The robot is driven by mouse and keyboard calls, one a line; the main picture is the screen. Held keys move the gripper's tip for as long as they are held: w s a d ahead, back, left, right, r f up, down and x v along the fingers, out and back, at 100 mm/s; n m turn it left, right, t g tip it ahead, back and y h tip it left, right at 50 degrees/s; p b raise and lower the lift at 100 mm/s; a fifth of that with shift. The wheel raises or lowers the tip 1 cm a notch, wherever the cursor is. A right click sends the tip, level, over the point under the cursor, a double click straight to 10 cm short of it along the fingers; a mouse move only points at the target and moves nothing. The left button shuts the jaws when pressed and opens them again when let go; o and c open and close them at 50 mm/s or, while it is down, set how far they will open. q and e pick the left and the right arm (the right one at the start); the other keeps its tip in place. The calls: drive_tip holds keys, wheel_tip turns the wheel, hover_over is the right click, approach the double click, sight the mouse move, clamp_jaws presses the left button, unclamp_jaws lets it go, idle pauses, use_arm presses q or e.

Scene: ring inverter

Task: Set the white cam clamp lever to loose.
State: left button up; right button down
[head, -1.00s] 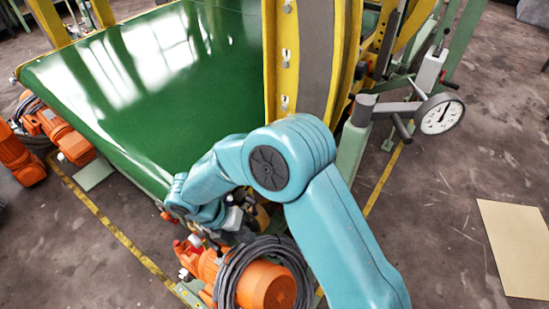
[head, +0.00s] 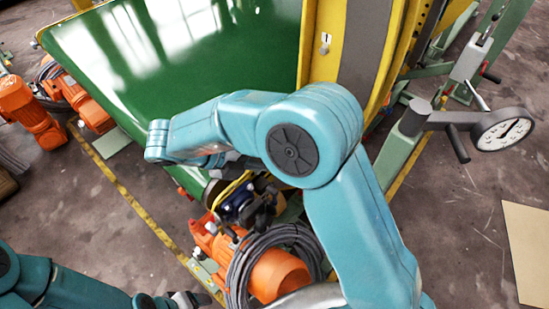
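I cannot make out a white cam clamp lever for sure in the head view. My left gripper (head: 188,300) shows at the bottom left edge, away from the machine, partly cut off.
The green belt (head: 200,70) fills the upper left, beside a yellow-edged frame (head: 325,45). An orange motor (head: 276,276) with coiled black cable (head: 240,275) sits below my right wrist. More orange motors (head: 30,115) stand at left. Floor is free at right, around a tan sheet (head: 527,250).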

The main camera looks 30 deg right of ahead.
drive_tip(key=d+r+x, duration=0.1)
drive_tip(key=x, duration=1)
drive_tip(key=shift+d, duration=0.3)
drive_tip(key=shift+s+r, duration=0.15)
drive_tip(key=shift+s, duration=0.05)
drive_tip(key=s+g+p, duration=0.1)
drive_tip(key=p, duration=0.2)
drive_tip(key=s+d+f+n+g+h+p, duration=0.1)
drive_tip(key=p, duration=0.3)
drive_tip(key=shift+s, duration=0.15)
drive_tip(key=shift+s+f, duration=0.1)
drive_tip(key=shift+f, duration=0.05)
drive_tip(key=shift+p, duration=0.3)
